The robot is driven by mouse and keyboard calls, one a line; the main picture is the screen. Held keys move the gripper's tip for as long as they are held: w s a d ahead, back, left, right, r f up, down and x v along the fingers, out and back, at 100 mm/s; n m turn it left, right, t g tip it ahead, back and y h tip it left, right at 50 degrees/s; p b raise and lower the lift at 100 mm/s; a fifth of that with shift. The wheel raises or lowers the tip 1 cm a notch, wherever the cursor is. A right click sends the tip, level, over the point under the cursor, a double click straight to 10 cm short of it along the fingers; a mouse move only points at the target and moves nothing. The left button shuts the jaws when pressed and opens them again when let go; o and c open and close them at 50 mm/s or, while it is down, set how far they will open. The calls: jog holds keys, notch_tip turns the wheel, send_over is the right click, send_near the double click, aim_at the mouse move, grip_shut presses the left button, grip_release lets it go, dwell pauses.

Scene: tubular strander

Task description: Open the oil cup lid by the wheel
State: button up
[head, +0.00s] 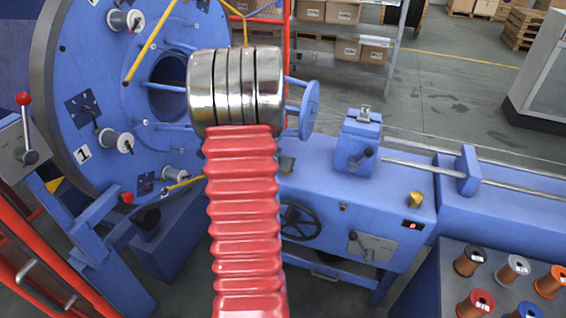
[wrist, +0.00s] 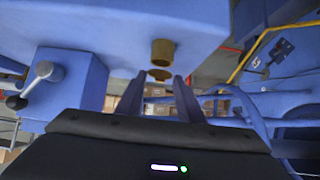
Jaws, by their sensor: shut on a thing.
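The wrist picture appears upside down. In it, a brass oil cup (wrist: 162,51) hangs from the blue machine housing. Its round brass lid (wrist: 159,75) shows just below the cup, with a narrow gap between them; any hinge is too small to see. My gripper (wrist: 160,79) has one dark finger on each side of the lid and is shut on it. In the head view my arm hides my gripper and this cup. The large blue wheel (head: 95,105) stands at the left. Another brass cup (head: 416,199) sits further right on the machine.
A blue box (head: 360,143) with a lever stands on the machine, also visible in the wrist view (wrist: 65,88). A dark handwheel (head: 300,222) is on the front. Yellow guide bars and spools surround the wheel. Wire spools (head: 513,268) stand at lower right.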

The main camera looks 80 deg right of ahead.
dwell(0.5)
jog(key=o, duration=1.1)
jog(key=shift+c, duration=0.2)
jog(key=s+v, duration=0.1)
jog(key=v, duration=1.2)
jog(key=shift+w+a+r, duration=0.25)
jog(key=shift+w, duration=0.2)
